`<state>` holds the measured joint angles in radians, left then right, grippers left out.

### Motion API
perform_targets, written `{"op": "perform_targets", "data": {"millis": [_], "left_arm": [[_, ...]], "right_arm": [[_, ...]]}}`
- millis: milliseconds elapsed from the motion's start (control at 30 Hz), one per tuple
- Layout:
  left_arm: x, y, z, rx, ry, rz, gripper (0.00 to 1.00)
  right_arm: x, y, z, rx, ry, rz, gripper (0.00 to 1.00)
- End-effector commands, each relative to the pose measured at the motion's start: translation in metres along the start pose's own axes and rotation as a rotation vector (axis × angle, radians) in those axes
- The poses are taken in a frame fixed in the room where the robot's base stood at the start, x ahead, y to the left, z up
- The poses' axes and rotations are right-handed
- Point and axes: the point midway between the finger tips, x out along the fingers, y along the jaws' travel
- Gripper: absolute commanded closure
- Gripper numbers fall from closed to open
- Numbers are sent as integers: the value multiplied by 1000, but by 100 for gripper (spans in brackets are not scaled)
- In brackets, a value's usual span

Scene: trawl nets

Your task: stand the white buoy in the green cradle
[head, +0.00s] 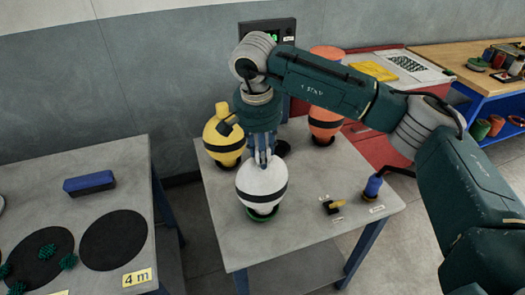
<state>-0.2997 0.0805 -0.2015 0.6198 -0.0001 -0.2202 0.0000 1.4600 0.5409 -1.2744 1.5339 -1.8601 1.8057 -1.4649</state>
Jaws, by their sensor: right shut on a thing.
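The white buoy (260,175) with a black band is upright near the front of the middle table. My right gripper (263,158) comes down from above and is shut on the top of the white buoy. The green cradle (262,216) shows directly below the buoy, mostly hidden by it. The buoy's bottom meets the cradle in this view, but I cannot tell whether its weight rests there. My left gripper is not in view.
A yellow buoy (223,150) stands behind to the left and an orange buoy (326,122) at the back right, both in dark cradles. A small yellow-handled tool (334,206) and a blue-handled item (373,188) are at the right. The table's front left is clear.

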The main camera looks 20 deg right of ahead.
Motion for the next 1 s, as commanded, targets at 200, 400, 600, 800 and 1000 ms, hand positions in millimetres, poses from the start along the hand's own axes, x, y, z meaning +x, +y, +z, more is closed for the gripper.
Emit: {"op": "perform_targets", "data": {"millis": [200,400,600,800,1000], "left_arm": [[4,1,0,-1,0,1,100],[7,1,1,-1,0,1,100],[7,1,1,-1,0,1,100],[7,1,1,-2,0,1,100],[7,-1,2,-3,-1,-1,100]], "right_arm": [[3,0,0,1,2,-3,100],[7,0,1,1,2,-3,100],[8,0,1,1,2,-3,53],[9,0,1,0,1,-1,48],[5,0,2,0,0,0,48]]}}
